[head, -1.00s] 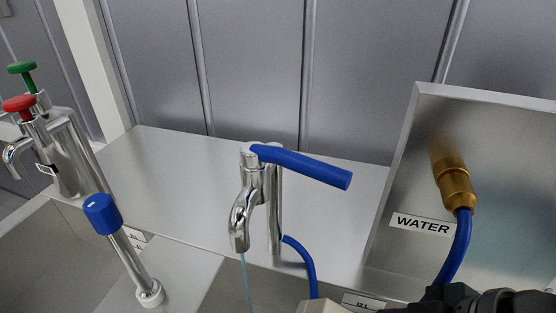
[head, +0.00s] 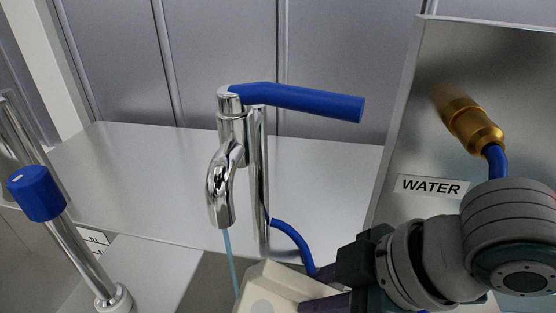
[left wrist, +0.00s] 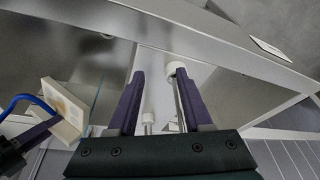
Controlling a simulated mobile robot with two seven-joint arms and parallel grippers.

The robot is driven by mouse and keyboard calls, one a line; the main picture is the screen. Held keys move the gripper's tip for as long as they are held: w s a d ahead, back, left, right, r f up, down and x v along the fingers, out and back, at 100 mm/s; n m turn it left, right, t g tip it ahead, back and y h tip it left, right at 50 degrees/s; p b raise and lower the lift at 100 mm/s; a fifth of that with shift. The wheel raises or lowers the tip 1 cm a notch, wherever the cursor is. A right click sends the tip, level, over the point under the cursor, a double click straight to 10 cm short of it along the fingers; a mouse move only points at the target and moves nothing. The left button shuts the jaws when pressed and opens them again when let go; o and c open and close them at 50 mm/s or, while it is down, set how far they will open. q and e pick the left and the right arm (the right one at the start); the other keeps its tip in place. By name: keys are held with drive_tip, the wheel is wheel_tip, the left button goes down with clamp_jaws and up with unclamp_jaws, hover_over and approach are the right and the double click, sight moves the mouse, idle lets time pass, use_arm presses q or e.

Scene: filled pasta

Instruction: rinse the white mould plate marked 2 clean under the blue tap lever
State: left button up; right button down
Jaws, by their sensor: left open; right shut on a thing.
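The white mould plate (head: 268,288) is at the bottom of the head view, tilted, right beside the thin water stream (head: 231,262). I cannot tell whether the water touches it, and no mark 2 is readable. My right gripper (head: 325,301) is shut on its right edge. In the left wrist view the plate (left wrist: 67,112) shows a brownish patch on its face, with the right gripper (left wrist: 40,132) at its edge. The blue tap lever (head: 300,101) sits on the chrome tap, pointing right. My left gripper (left wrist: 160,85) is open and empty, apart from the plate.
The chrome spout (head: 221,190) stands above the stream. A blue hose (head: 293,240) runs beside the tap. A steel panel labelled WATER (head: 431,187) with a brass fitting (head: 468,120) rises at the right. A blue-capped pipe (head: 36,194) stands at the left. The steel ledge (head: 150,180) is clear.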

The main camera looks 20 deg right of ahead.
use_arm(q)
wheel_tip(320, 180, down, 3)
drive_tip(key=b, duration=0.2)
drive_tip(key=shift+a+f+b, duration=0.1)
drive_tip(key=shift+b, duration=0.2)
use_arm(e)
drive_tip(key=w+a, duration=0.2)
drive_tip(key=w, duration=0.1)
drive_tip(key=w+a+f, duration=0.1)
drive_tip(key=shift+w+a, duration=0.1)
drive_tip(key=shift+w, duration=0.25)
use_arm(q)
drive_tip(key=shift+a+f, duration=0.1)
drive_tip(key=shift+f, duration=0.15)
use_arm(e)
drive_tip(key=shift+w+a+f, duration=0.2)
drive_tip(key=shift+w+a, duration=0.35)
drive_tip(key=shift+w, duration=0.25)
drive_tip(key=shift+a, duration=0.1)
use_arm(q)
drive_tip(key=shift+r, duration=0.1)
use_arm(e)
drive_tip(key=shift+a, duration=0.25)
use_arm(q)
drive_tip(key=shift+d, duration=0.3)
use_arm(e)
drive_tip(key=shift+a, duration=0.15)
